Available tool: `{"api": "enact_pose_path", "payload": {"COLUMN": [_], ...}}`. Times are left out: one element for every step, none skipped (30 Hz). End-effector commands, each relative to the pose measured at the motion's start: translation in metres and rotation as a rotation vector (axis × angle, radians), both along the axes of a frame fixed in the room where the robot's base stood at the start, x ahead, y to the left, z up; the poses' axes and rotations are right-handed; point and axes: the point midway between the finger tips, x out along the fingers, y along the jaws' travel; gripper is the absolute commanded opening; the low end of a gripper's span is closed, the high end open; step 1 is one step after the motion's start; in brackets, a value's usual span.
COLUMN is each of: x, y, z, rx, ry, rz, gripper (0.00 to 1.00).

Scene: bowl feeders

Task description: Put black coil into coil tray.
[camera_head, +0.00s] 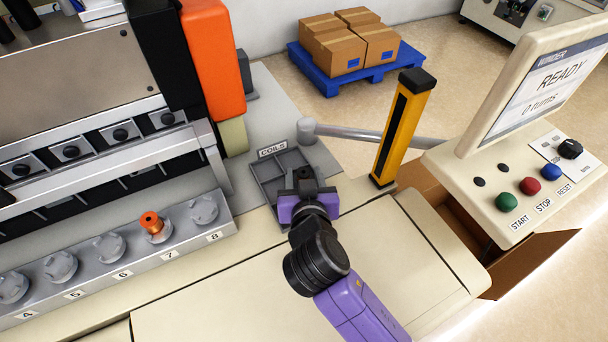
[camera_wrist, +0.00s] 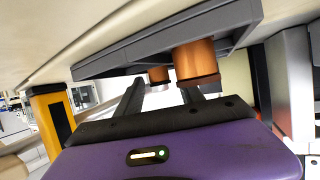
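The nearer coil (camera_wrist: 196,58) has a dark end flange and is by the right finger. The fingers are apart, with gaps beside that coil. My gripper hides the tray's right part in the head view.
An orange coil (camera_head: 152,222) sits on holder 7 in the numbered row (camera_head: 110,247); the other visible holders look empty. A yellow post (camera_head: 403,128) stands right of the tray, with a grey rail behind. The control panel (camera_head: 520,190) is further right. The cream worktop is clear.

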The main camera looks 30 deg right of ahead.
Motion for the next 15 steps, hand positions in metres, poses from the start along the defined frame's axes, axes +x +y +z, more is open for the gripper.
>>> {"api": "enact_pose_path", "payload": {"x": [0.0, 0.0, 0.0, 0.0, 0.0, 0.0, 0.0, 0.0, 0.0, 0.0, 0.0, 0.0, -0.002, -0.005, -0.01], "y": [0.0, 0.0, 0.0, 0.0, 0.0, 0.0, 0.0, 0.0, 0.0, 0.0, 0.0, 0.0, 0.001, 0.003, 0.005], "z": [0.0, 0.0, 0.0, 0.0, 0.0, 0.0, 0.0, 0.0, 0.001, 0.002, 0.003, 0.005, 0.005, 0.005, 0.007], "rx": [0.0, 0.0, 0.0, 0.0, 0.0, 0.0, 0.0, 0.0, 0.0, 0.0, 0.0, 0.0, 0.0, -0.001, -0.001], "ry": [0.0, 0.0, 0.0, 0.0, 0.0, 0.0, 0.0, 0.0, 0.0, 0.0, 0.0, 0.0, 0.0, -0.001, -0.001], "rz": [0.0, 0.0, 0.0, 0.0, 0.0, 0.0, 0.0, 0.0, 0.0, 0.0, 0.0, 0.0, 0.001, 0.002, 0.002], "gripper": [0.49, 0.49, 0.49, 0.49, 0.49, 0.49, 0.49, 0.49, 0.49, 0.49, 0.49, 0.49, 0.49, 0.49, 0.49]}}
